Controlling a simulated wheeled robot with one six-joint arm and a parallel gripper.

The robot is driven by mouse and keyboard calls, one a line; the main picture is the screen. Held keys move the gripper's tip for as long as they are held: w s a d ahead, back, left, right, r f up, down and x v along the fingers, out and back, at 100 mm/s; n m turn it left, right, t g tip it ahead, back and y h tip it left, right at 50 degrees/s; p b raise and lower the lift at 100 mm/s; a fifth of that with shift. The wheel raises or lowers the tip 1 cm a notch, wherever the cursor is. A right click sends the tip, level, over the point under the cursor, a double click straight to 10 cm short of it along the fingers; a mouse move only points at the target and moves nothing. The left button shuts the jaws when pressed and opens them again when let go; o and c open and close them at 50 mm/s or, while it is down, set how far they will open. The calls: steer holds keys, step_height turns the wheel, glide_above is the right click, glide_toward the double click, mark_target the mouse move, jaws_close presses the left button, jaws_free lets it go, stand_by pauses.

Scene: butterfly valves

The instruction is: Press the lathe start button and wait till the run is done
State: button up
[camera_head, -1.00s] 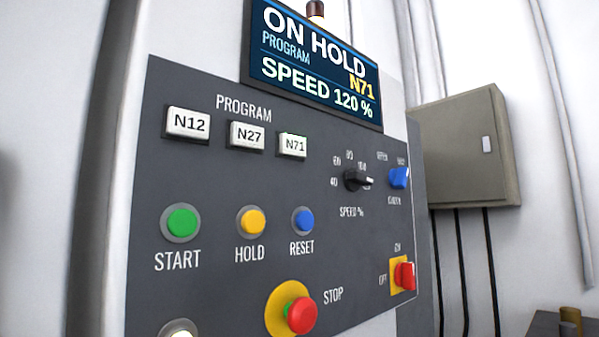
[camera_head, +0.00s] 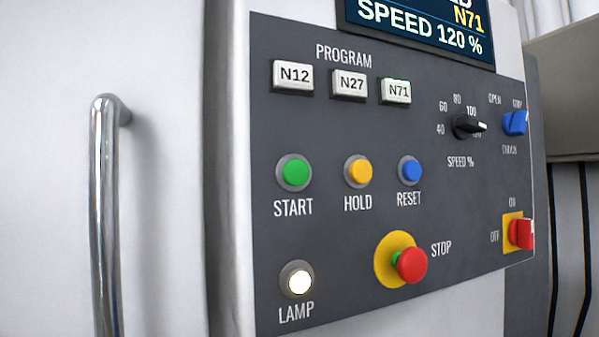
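The green START button (camera_head: 295,172) sits at the left of the dark grey control panel (camera_head: 440,215), above the lit white LAMP button (camera_head: 298,280). The display (camera_head: 420,28) is cut off by the top edge and shows N71 and SPEED 120 %. The N71 program button (camera_head: 397,90) has a thin green edge. My gripper is not in view, so its state and its distance from START are hidden.
The yellow HOLD button (camera_head: 359,171) and blue RESET button (camera_head: 410,170) are right of START. The red STOP button (camera_head: 410,265) sticks out below them. A metal door handle (camera_head: 106,215) stands out at the left. Speed knob (camera_head: 466,126), blue chuck switch (camera_head: 514,123) and red power switch (camera_head: 520,233) are at the right.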

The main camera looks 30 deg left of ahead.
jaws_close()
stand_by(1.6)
